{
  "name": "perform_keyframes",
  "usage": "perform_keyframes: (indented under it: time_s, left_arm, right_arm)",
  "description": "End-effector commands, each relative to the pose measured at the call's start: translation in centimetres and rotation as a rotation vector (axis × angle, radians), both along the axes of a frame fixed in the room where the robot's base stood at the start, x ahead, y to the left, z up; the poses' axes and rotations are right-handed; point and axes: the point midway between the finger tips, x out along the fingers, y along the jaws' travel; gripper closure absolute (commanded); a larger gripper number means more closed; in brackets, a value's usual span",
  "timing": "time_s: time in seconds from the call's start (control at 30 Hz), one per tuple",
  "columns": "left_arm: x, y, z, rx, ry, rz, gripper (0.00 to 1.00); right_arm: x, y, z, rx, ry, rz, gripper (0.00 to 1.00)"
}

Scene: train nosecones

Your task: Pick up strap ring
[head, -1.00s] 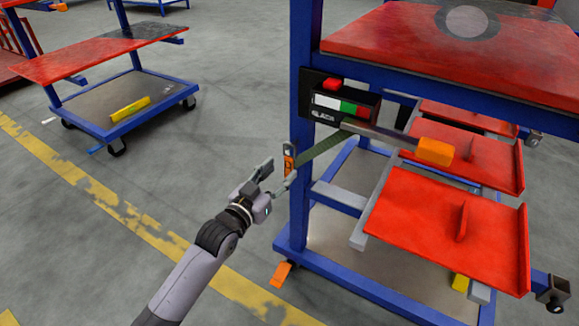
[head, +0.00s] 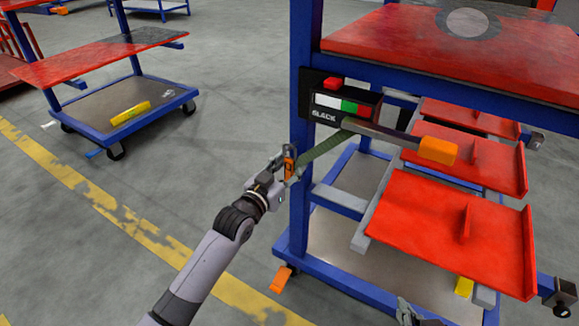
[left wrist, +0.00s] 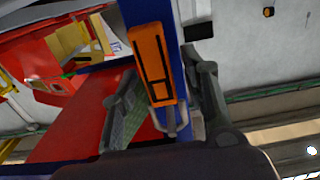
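The strap end with its orange piece (head: 289,164) hangs at the blue cart post, at the end of a dark green strap (head: 325,146). In the left wrist view the orange piece (left wrist: 153,62) fills the middle, with a grey metal ring (left wrist: 176,122) below it. My left gripper (head: 284,168) is at the strap end. Its fingers (left wrist: 162,68) are apart, one on each side of the orange piece and ring; I cannot tell whether they touch. A grey part at the bottom edge, likely my right gripper (head: 408,312), is mostly cut off.
The strap comes from a black box (head: 345,102) on the blue cart post (head: 303,60). An orange-ended handle (head: 438,151) and red trays (head: 430,225) are to the right. Another cart (head: 120,105) stands far left; the floor between is clear.

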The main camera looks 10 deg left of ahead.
Motion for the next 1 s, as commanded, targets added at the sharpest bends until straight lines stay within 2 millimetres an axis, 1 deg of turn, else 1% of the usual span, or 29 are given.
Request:
perform_keyframes:
  time_s: [0.03,0.07,0.57,1.0]
  left_arm:
    - [-0.01,0.00,0.00,0.000,0.000,0.000,0.64]
    - [-0.01,0.00,0.00,0.000,0.000,0.000,0.66]
    - [-0.03,0.00,0.02,0.000,-0.001,0.000,1.00]
    - [-0.01,0.00,0.23,-0.001,-0.002,0.000,1.00]
  right_arm:
    - [0.00,-0.01,-0.01,0.000,0.000,0.000,1.00]
    - [0.00,-0.01,-0.01,0.000,0.001,0.000,1.00]
    - [-0.01,-0.04,-0.04,-0.001,0.002,-0.001,1.00]
    - [-0.05,-0.04,-0.01,-0.002,0.005,-0.001,1.00]
